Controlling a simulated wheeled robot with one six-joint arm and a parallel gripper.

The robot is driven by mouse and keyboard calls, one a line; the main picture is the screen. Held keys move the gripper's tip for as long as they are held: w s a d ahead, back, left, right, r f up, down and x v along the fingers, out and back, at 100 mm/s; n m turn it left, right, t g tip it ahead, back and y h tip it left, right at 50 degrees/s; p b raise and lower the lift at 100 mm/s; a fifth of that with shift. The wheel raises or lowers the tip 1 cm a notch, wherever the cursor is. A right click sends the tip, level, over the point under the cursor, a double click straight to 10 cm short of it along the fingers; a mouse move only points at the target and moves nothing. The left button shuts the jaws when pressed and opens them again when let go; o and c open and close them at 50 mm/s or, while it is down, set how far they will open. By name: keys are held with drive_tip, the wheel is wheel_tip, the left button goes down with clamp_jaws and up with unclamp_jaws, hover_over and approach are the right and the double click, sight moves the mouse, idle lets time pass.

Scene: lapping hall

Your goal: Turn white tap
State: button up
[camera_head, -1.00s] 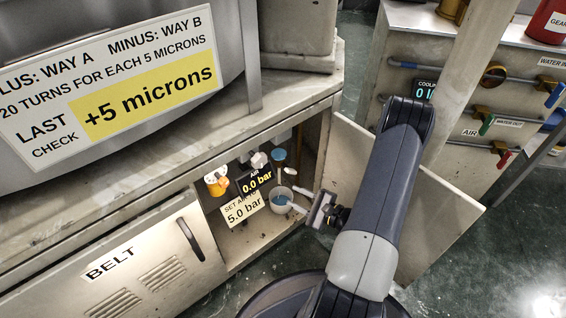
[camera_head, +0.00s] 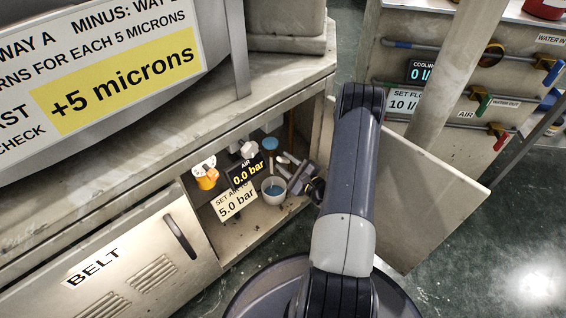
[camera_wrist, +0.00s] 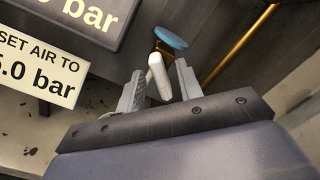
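The white tap shows in the wrist view as a rounded white handle (camera_wrist: 158,76), seen between my two fingertips. A blue disc (camera_wrist: 170,38) on a brass-coloured part is just beyond it. My gripper (camera_wrist: 160,78) is open, one finger on each side of the handle; I cannot tell whether either finger touches it. The handle is not clear there. The air display (camera_head: 247,174) reads 0.0 bar.
A sign (camera_head: 237,200) says to set air to 5.0 bar. The open cabinet door (camera_head: 425,200) is right of my arm. A brass rod (camera_wrist: 240,45) runs nearby.

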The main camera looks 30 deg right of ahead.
drive_tip(key=shift+x, duration=0.85)
drive_tip(key=shift+c, duration=0.2)
clamp_jaws()
